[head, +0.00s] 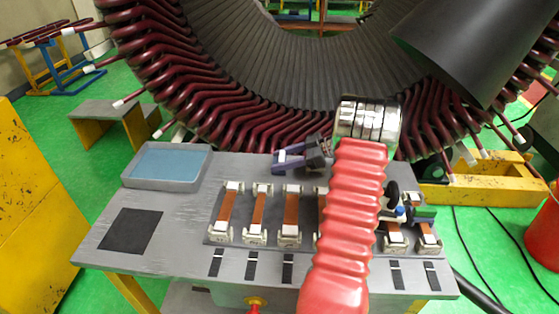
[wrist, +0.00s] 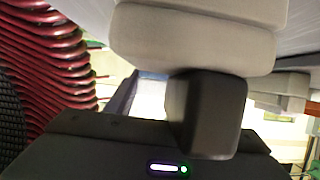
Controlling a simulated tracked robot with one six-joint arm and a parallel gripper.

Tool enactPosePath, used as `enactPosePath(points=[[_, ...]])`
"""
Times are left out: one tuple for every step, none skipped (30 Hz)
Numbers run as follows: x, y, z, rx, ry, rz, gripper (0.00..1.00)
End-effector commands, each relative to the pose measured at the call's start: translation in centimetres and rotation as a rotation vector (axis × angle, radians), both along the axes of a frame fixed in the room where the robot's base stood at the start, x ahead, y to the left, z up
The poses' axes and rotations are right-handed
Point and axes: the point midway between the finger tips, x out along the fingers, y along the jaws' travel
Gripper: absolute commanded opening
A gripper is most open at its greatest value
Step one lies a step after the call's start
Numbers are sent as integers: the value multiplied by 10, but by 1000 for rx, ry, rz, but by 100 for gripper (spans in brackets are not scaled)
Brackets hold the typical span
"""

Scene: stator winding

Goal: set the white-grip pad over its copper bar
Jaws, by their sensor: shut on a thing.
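Several copper bars (head: 291,208) sit in pale end holders on a dark strip along the table; the red-sleeved arm covers part of the row. My gripper (wrist: 207,112) shows as a dark block in the wrist view, shut on a pale, rounded piece (wrist: 195,38) that fills the top of that view. That piece looks like the white grip; its underside and the pad are not clear. In the head view, dark parts with a small blue spot show just right of the arm, over the right-hand bars. I cannot tell which bar lies under the pad.
A purple and dark clamp-like piece (head: 300,156) stands at the table's back edge. A blue-lined tray (head: 168,166) and a dark square (head: 131,231) occupy the left. The stator with dark red coils (head: 190,100) rises close behind the table.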

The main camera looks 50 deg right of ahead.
Motion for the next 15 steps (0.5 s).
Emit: enactPosePath(points=[[0,0,0,0,0,0,25],[0,0,0,0,0,0,25],[0,0,0,0,0,0,25],[0,0,0,0,0,0,49],[0,0,0,0,0,0,51],[0,0,0,0,0,0,54],[0,0,0,0,0,0,56],[0,0,0,0,0,0,58],[0,0,0,0,0,0,61],[0,0,0,0,0,0,63],[0,0,0,0,0,0,65],[0,0,0,0,0,0,68],[0,0,0,0,0,0,70],[0,0,0,0,0,0,70],[0,0,0,0,0,1,70]])
